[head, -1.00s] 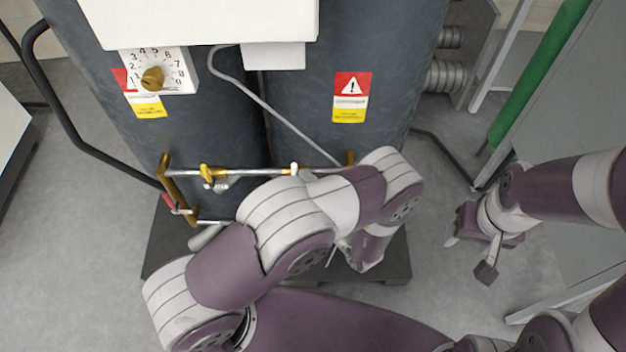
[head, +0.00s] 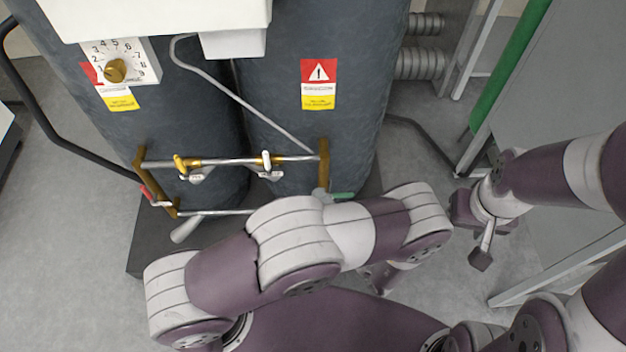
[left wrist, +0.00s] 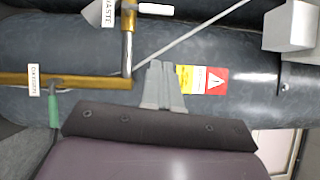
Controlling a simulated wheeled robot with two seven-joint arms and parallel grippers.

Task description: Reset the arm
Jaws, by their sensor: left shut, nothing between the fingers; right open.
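My left arm (head: 290,250) crosses the lower middle of the head view, bent, with its wrist in front of the lower right of the tanks. It largely hides my left gripper in that view. The left wrist view shows my left gripper (left wrist: 160,68) with its fingers together and nothing between them, in front of a dark tank near a warning label. My right gripper (head: 478,238) is open and empty at the right of the head view, over the floor beside the grey cabinet.
Two dark tanks (head: 305,130) stand on a black base (head: 150,240). A pipe frame (head: 225,161) with valve handles runs across their front. A green handle (head: 343,196) shows just above my left arm. A dial (head: 115,70) is at upper left. A grey cabinet (head: 560,130) borders the right.

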